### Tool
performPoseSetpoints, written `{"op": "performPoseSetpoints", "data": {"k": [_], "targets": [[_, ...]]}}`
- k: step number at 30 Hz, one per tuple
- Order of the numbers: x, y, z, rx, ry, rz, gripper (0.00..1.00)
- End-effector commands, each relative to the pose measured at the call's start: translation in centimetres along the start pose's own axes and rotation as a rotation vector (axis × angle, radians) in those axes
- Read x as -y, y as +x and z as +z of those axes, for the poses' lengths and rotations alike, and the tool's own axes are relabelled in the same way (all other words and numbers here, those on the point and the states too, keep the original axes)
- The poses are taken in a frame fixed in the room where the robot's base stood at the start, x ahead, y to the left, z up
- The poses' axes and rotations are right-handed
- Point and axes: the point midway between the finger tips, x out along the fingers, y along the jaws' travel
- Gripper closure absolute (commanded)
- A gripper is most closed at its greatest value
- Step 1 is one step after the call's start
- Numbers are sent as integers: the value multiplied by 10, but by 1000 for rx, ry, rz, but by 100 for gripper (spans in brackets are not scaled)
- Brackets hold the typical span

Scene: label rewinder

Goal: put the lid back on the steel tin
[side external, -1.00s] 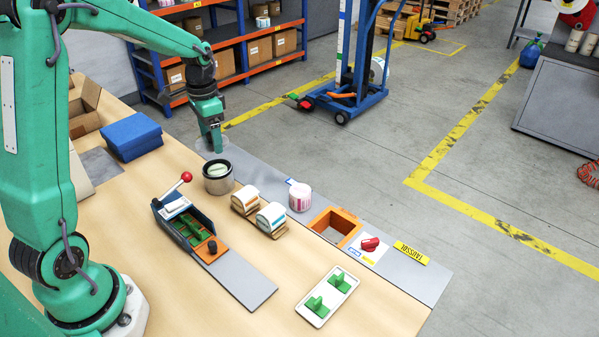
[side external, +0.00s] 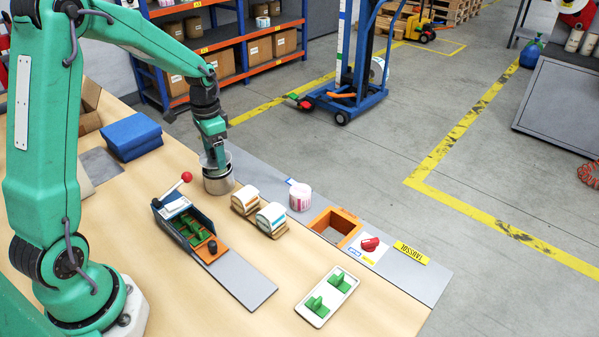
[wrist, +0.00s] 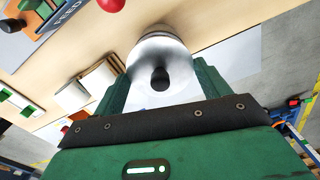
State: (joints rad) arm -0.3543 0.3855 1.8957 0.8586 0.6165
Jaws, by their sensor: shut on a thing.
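The steel tin (side external: 218,184) stands upright on the bench at the back edge, beside the label rolls. My gripper (side external: 214,158) is directly above it, pointing down, and is shut on the lid (side external: 204,162). In the wrist view the round shiny lid (wrist: 152,48) with its black knob (wrist: 160,79) shows between my two fingers (wrist: 160,82). The lid is at the tin's mouth and covers most of the opening. I cannot tell whether it touches the rim all round. The tin's inside is hidden.
Two label rolls on wooden holders (side external: 271,218) stand close right of the tin. A red-knobbed lever device (side external: 187,226) is in front. A pink-white roll (side external: 300,197), an orange frame (side external: 335,226) and a blue box (side external: 132,136) lie further off.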

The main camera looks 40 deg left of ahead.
Motion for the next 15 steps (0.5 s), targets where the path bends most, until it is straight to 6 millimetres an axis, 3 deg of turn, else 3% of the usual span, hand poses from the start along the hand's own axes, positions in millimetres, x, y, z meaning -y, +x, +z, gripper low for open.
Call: {"op": "performPoseSetpoints", "data": {"k": [15], "targets": [[0,16,0,-1,0,0,47]]}}
